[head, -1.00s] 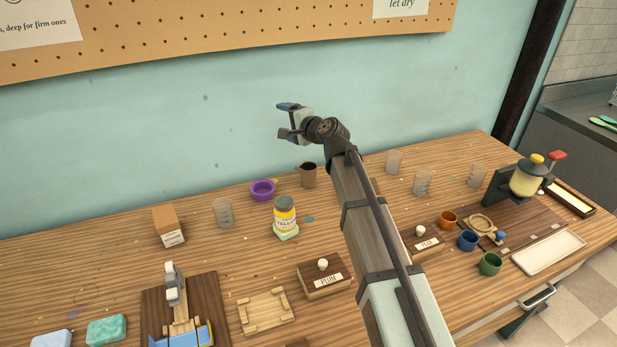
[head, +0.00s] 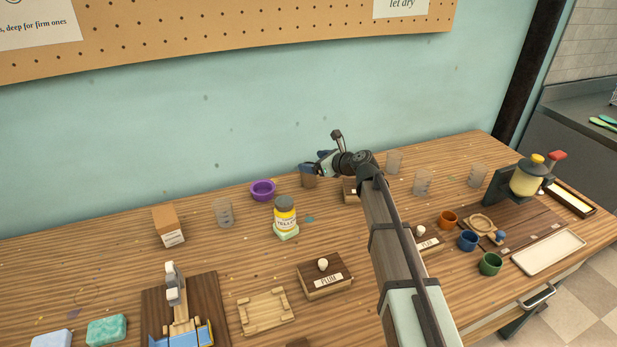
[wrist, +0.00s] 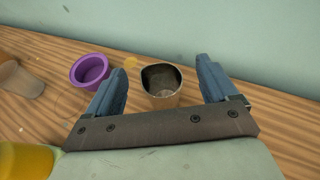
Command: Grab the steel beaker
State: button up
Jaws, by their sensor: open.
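The steel beaker (wrist: 161,88) is a grey-brown metal cup standing upright on the table. In the wrist view it shows in the gap between the two blue fingers of my gripper (wrist: 160,88), beyond the finger bar. The fingers are spread wide and hold nothing. I cannot tell whether the fingertips are level with the beaker or above it. In the head view the beaker (head: 309,182) is partly hidden behind my gripper (head: 318,165), which is over its upper part.
A purple bowl (wrist: 90,69) stands just left of the beaker, and also shows in the head view (head: 263,190). A yellow jar (head: 285,214) stands in front. Clear beakers (head: 223,212) stand further left and right. The wall (head: 150,140) is close behind.

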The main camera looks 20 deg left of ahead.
aim_at(315, 178)
jog(key=shift+f, duration=1.95)
notch_tip(315, 178, down, 3)
jog(key=shift+f, duration=0.1)
jog(key=shift+x, duration=1.4)
jog(key=shift+a, duration=0.1)
jog(key=shift+c, duration=0.3)
jog(key=c, duration=1)
jog(key=shift+r, duration=0.25)
